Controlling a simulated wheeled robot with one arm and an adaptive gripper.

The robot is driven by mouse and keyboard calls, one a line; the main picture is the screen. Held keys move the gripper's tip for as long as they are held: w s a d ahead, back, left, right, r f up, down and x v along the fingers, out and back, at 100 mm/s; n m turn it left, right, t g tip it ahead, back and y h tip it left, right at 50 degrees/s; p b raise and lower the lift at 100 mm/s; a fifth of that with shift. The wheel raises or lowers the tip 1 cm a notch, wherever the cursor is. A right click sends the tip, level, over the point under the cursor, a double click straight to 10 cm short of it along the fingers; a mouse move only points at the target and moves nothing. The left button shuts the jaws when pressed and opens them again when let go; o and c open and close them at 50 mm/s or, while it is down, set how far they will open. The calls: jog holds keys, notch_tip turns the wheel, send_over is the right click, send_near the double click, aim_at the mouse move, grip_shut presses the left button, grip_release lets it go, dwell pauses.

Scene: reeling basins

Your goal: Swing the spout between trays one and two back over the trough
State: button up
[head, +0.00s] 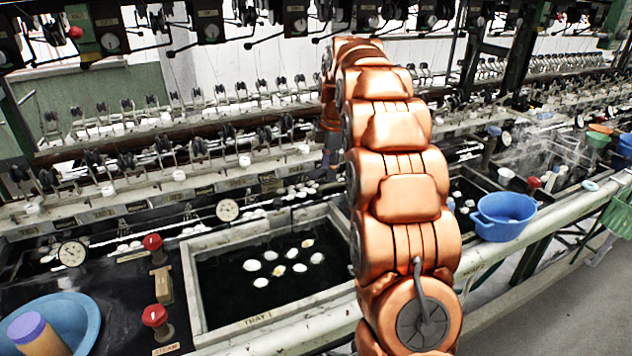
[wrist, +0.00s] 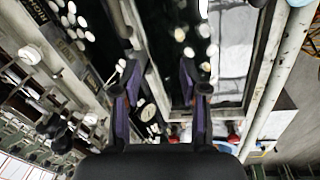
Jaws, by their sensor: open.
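Tray one (head: 196,285) is a pale-rimmed basin of dark water with several white cocoons, left of my arm in the head view. Tray two (head: 474,268) shows only in part, right of my arm. The trough (head: 128,246) is the dark channel with white cocoons behind the trays. It seems to be at upper left in the wrist view. I cannot make out the spout clearly; my arm covers the gap between the trays. My gripper (wrist: 160,84) is open, with a finger on each side and nothing seen held.
Red-knobbed valves (head: 154,316) and a blue basin (head: 62,318) stand left of tray one. A blue tub (head: 503,215) sits on the right edge. Dial gauges (head: 228,210) line the trough. Reeling machinery hangs above. The aisle at lower right is clear.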

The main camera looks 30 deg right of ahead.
jog(key=s+a+r+m, duration=0.1)
jog(key=s+a+m, duration=0.2)
jog(key=s+a, duration=0.3)
jog(key=shift+s+a+g, duration=0.25)
jog(key=shift+a+g, duration=0.15)
jog(key=shift+a, duration=0.25)
jog(key=shift+c, duration=0.2)
